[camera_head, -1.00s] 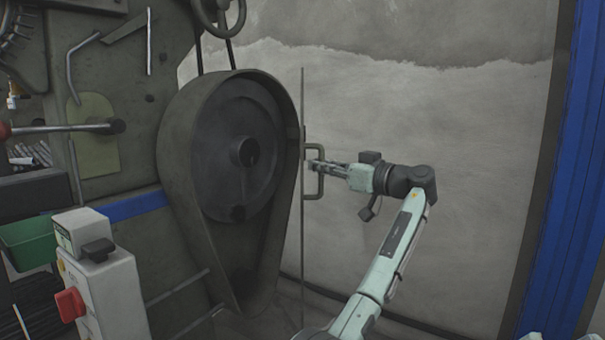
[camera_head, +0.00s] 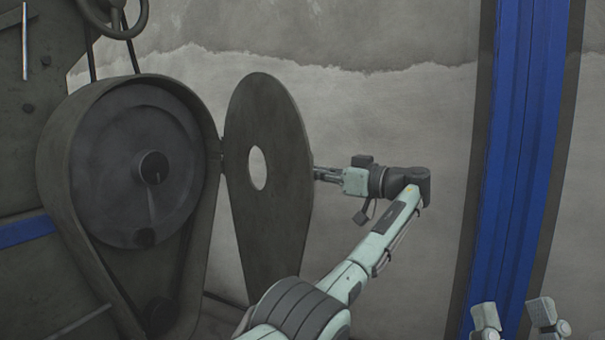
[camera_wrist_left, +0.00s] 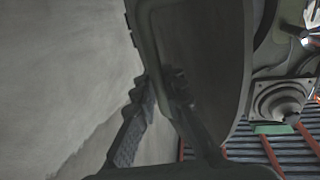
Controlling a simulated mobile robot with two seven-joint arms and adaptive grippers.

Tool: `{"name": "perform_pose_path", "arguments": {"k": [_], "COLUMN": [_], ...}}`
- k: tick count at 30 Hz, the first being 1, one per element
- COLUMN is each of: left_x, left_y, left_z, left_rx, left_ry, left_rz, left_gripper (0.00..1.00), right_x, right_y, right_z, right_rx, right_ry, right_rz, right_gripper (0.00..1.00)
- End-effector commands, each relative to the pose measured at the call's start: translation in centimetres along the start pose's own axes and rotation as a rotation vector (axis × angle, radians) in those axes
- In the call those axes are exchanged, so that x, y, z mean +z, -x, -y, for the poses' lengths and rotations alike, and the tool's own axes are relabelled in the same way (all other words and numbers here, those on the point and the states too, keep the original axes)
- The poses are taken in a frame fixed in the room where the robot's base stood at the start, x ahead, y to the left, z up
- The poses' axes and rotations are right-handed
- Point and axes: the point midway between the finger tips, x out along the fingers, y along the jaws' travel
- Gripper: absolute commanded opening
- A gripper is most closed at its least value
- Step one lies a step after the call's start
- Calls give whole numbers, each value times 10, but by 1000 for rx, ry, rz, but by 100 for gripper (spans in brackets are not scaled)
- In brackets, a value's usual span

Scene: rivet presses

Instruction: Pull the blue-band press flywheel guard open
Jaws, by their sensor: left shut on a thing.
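The dark grey flywheel guard (camera_head: 285,200) stands swung out to the right of the blue-band press (camera_head: 25,231), its face with a round hole toward the head camera. Its left edge meets the casing around the flywheel (camera_head: 110,190). My left gripper (camera_head: 319,173) is at the guard's right edge, its fingertips partly hidden behind the guard. In the left wrist view my left gripper (camera_wrist_left: 163,98) is shut on the guard handle (camera_wrist_left: 146,40), beside the guard's dark panel (camera_wrist_left: 215,60). My right gripper (camera_head: 515,317) shows at the bottom right, fingers apart and empty.
A blue upright post (camera_head: 515,150) stands at the right. A grey wall (camera_head: 400,110) is behind the guard. A handwheel (camera_head: 115,15) is above the casing at top left. The floor is mostly out of view.

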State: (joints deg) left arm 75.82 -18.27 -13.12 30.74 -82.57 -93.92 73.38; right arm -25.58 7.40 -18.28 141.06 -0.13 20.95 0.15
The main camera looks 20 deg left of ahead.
Motion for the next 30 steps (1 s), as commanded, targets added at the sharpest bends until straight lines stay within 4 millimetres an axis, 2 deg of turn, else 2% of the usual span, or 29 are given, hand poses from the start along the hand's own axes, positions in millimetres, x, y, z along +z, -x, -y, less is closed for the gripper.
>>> {"name": "perform_pose_path", "arguments": {"k": [17, 18, 19, 30], "left_x": [1, 1, 1, 1], "left_y": [4, 4, 4, 8], "left_z": [-2, -2, -2, -2], "left_rx": [4, 4, 4, 5], "left_ry": [-2, -2, -2, -1], "left_rz": [4, 4, 4, 2], "left_gripper": [0, 14, 18, 20], "right_x": [0, 0, 0, -2], "right_y": [0, 0, 0, -1], "right_z": [0, 0, 0, 0], "right_rx": [0, 0, 0, 2], "right_ry": [0, 0, 0, -3], "right_rz": [-4, -4, -4, -11], "right_gripper": [40, 40, 40, 40]}}
